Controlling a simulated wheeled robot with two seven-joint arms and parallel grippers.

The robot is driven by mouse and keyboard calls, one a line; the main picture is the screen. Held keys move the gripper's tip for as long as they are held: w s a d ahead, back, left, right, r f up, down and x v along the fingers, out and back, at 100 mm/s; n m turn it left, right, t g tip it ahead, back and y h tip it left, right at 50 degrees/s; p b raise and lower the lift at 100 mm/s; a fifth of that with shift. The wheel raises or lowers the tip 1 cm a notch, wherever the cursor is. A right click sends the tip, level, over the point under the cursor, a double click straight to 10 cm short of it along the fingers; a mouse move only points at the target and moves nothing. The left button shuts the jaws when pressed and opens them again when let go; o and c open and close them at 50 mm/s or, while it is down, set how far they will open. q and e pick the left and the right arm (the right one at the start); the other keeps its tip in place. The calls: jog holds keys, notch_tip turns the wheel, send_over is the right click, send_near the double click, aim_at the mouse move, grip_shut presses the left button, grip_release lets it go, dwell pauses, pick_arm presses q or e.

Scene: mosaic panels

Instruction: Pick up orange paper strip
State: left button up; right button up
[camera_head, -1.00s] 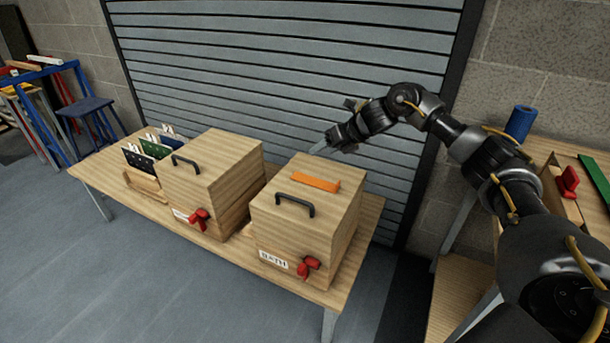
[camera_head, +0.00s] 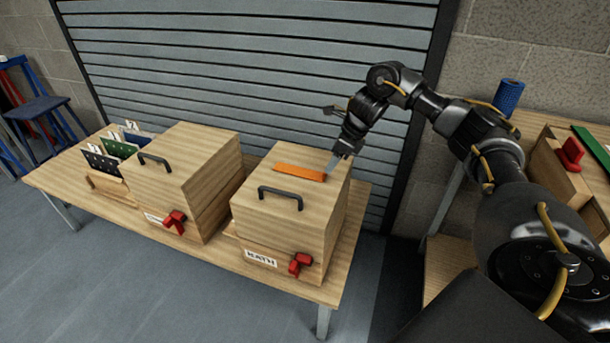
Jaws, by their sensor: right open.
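The orange paper strip (camera_head: 300,172) lies flat on the lid of the right wooden box (camera_head: 290,224), behind its dark handle (camera_head: 281,196). My left gripper is not in view.
A second wooden box (camera_head: 180,180) with a handle and red latch stands to the left on the same table (camera_head: 130,222). Dark and green panels (camera_head: 118,149) stand in a rack at the far left. A side bench (camera_head: 530,130) with a blue roll (camera_head: 509,97) is at right.

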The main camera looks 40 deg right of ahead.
aim_at(327, 179)
jog(key=shift+w+f, duration=0.1)
jog(key=shift+f, duration=0.25)
jog(key=x, duration=0.4)
jog(key=shift+w+f, duration=0.1)
jog(key=shift+f, duration=0.25)
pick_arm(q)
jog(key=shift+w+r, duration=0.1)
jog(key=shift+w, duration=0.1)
pick_arm(e)
jog(key=c, duration=1)
jog(key=shift+r, duration=0.2)
jog(key=shift+c, duration=0.2)
